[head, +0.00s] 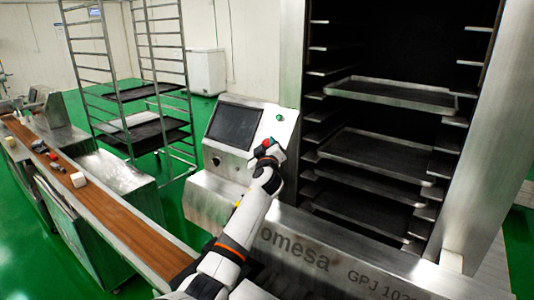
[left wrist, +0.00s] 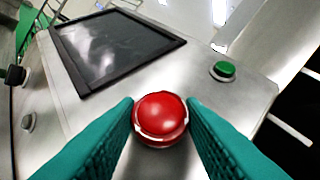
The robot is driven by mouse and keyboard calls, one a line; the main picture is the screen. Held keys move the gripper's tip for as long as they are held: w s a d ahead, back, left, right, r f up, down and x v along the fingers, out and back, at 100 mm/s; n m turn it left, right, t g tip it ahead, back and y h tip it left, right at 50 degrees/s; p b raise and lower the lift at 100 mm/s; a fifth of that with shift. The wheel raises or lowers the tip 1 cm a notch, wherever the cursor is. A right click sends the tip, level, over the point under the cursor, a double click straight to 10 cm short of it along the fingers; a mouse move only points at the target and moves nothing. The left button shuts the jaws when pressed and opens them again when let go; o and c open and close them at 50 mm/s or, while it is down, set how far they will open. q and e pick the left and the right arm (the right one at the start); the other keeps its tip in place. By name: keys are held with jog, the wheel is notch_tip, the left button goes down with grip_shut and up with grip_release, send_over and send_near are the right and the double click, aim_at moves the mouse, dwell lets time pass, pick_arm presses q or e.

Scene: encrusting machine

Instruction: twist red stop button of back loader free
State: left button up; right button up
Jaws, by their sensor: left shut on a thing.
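The red stop button (left wrist: 161,117) sits on the sloped metal control panel of the loader. In the left wrist view it is between the two teal fingers of my left gripper (left wrist: 161,125), which touch it on both sides. My left gripper is shut on it. In the head view my left gripper (head: 267,150) is at the right part of the control panel (head: 238,153), below the screen's right side, and a bit of red shows there. My right gripper is not in view.
A dark screen (left wrist: 112,46) and a green button (left wrist: 223,70) are on the same panel. The tray rack (head: 380,150) of the loader stands right of it. A conveyor (head: 100,205) runs at the left, with wheeled racks (head: 150,100) behind.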

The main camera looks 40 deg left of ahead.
pick_arm(q)
jog(key=shift+f+m+t+b, duration=0.4)
jog(key=shift+m+t+b, duration=0.1)
jog(key=shift+m, duration=0.1)
jog(key=shift+s+a+r+m+t+h+b, duration=0.1)
jog(key=shift+m+t+h+b, duration=0.25)
jog(key=shift+m, duration=0.2)
jog(key=shift+s+r+m+t+h+b, duration=0.1)
jog(key=shift+m+t+h+b, duration=0.2)
jog(key=shift+m, duration=0.25)
jog(key=shift+m+t+h, duration=0.65)
jog(key=shift+m+t, duration=0.1)
jog(key=shift+m, duration=0.25)
jog(key=shift+s+a+r+m+t+h, duration=0.1)
jog(key=shift+m+t+h, duration=0.55)
jog(key=shift+m, duration=0.4)
jog(key=shift+a+m+t+h, duration=0.1)
jog(key=shift+m+t+h, duration=0.35)
jog(key=shift+m+h, duration=0.5)
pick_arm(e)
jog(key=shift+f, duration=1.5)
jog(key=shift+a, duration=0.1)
pick_arm(q)
jog(key=shift+d, duration=0.1)
jog(key=o, duration=0.8)
jog(key=shift+o, duration=0.9)
jog(key=shift+w+f, duration=0.2)
jog(key=shift+w, duration=0.15)
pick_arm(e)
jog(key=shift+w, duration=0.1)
